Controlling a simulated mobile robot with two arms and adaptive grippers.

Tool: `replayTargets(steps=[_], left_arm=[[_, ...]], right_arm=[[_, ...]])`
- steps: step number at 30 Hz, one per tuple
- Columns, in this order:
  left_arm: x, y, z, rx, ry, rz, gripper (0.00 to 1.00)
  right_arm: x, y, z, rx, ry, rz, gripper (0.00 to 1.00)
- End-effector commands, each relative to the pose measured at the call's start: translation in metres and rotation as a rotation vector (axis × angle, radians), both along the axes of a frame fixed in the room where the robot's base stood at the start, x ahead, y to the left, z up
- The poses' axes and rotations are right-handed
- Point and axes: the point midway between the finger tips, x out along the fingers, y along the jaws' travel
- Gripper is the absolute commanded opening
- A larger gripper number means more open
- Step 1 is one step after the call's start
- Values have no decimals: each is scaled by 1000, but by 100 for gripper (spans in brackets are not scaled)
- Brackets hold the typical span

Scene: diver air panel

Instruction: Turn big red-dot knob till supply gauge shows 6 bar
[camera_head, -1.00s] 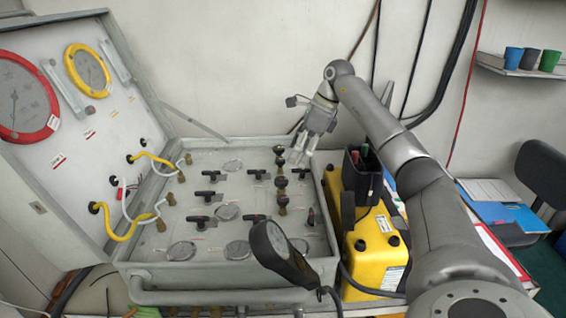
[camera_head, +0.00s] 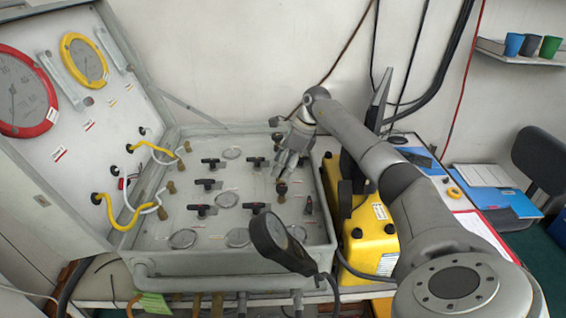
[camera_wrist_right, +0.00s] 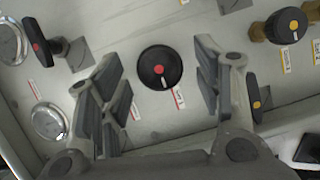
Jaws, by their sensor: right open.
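In the right wrist view the round black knob with a red dot (camera_wrist_right: 160,68) stands between the spread fingers of my right gripper (camera_wrist_right: 158,82), with a gap on each side. The gripper is open and empty. In the head view my right gripper (camera_head: 286,168) is at the far right part of the panel (camera_head: 185,255) and hides the knob. A red-rimmed gauge (camera_head: 22,92) and a yellow-rimmed gauge (camera_head: 85,60) are on the raised lid. Which is the supply gauge, and their readings, I cannot tell. My left gripper is not in view.
A dark round-headed instrument (camera_head: 275,243) stands at the panel's front. A yellow case (camera_head: 370,235) stands right of the panel.

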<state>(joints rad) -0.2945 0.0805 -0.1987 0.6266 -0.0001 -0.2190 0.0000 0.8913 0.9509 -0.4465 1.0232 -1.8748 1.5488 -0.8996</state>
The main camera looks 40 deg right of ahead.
Motion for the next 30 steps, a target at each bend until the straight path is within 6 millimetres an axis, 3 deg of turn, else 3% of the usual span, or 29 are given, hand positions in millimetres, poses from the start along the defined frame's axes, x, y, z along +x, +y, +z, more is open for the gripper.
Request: replayTargets(steps=[8,19,30], left_arm=[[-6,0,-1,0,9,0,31],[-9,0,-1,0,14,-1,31],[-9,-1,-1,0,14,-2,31]], right_arm=[[0,0,-2,-1,-1,0,59],[0,0,-1,-1,-1,0,13],[-1,0,-2,-3,0,-72,13]])
